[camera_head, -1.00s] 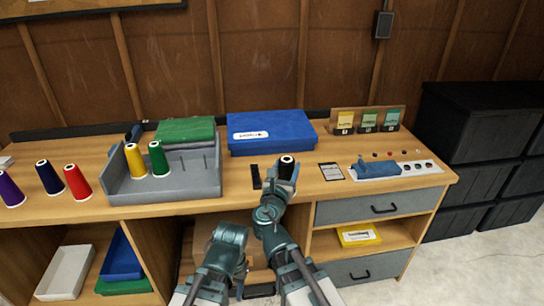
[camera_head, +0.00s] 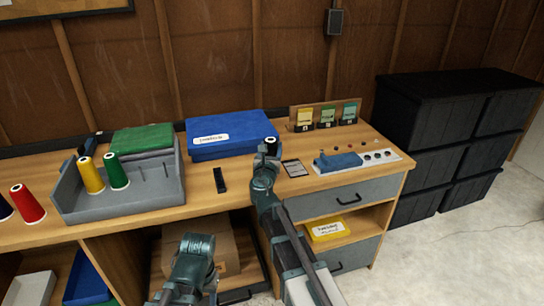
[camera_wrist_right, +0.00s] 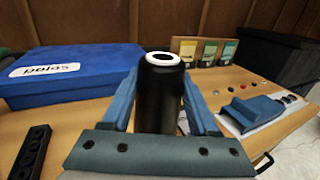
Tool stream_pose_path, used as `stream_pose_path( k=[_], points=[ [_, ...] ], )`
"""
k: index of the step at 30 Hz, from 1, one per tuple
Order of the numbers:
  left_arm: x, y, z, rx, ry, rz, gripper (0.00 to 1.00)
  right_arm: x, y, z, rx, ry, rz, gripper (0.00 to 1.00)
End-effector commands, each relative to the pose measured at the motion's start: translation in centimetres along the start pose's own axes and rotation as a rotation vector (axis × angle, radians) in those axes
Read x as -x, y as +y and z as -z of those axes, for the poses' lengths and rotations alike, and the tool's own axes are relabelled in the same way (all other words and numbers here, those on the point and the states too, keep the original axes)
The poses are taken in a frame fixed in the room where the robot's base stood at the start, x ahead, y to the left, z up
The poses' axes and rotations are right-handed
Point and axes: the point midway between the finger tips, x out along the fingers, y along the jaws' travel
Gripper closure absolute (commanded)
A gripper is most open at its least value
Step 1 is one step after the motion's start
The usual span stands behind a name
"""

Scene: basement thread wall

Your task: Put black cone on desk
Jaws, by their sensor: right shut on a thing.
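The black cone (camera_wrist_right: 160,105) with a white ring at its top stands upright between the blue fingers of my right gripper (camera_wrist_right: 162,108) in the right wrist view. In the head view only its dark top (camera_head: 271,140) shows above my right gripper (camera_head: 267,151), which is shut on it. The cone is over the wooden desk (camera_head: 240,198), in front of the blue box (camera_head: 232,147). Its base is hidden, so I cannot tell whether it touches the desk. My left arm shows low in the head view, but its gripper does not.
A black studded block (camera_head: 220,180) lies left of the cone, and a dark card (camera_head: 295,168) to its right. A grey tray (camera_head: 130,204) holds yellow and green cones. A red cone (camera_head: 27,204) stands farther left. A white panel with a blue part (camera_head: 338,160) lies right.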

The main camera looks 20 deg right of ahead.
Motion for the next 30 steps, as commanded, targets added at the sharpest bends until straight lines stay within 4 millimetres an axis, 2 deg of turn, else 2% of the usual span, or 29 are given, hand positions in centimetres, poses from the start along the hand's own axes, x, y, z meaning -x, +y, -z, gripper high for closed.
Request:
stream_pose_path(
  k=[3, 6, 10, 23, 24, 29, 30],
  points=[
    [-0.5, 0.1, 0.0, 0.0, 0.0, 0.0, 0.5, -1.3, -0.4, 0.5, 0.0, 0.0, 0.001, 1.0],
    [-2.3, 0.2, 0.1, 0.0, 0.0, 0.0, 0.5, -0.9, -0.3, 2.3, 0.0, 0.0, 0.0, 1.0],
    [-3.7, 0.4, 0.2, 0.0, 0.0, 0.0, 0.5, -0.9, -0.3, 3.8, 0.0, 0.0, 0.0, 1.0],
    [-4.0, 0.4, 0.2, 0.0, 0.0, 0.0, 0.5, -0.9, -0.3, 4.0, 0.0, 0.0, 0.0, 1.0],
    [-4.0, 0.4, 0.2, 0.0, 0.0, 0.0, 0.5, -0.9, -0.3, 4.0, 0.0, 0.0, 0.0, 0.38],
    [-3.9, 0.4, 0.2, 0.0, 0.0, 0.0, 0.5, -0.9, -0.3, 3.9, 0.0, 0.0, 0.001, 0.09],
    [-3.9, 0.4, 0.2, 0.0, 0.0, 0.0, 0.5, -0.9, -0.3, 3.9, 0.0, 0.0, 0.001, 0.09]
  ],
)
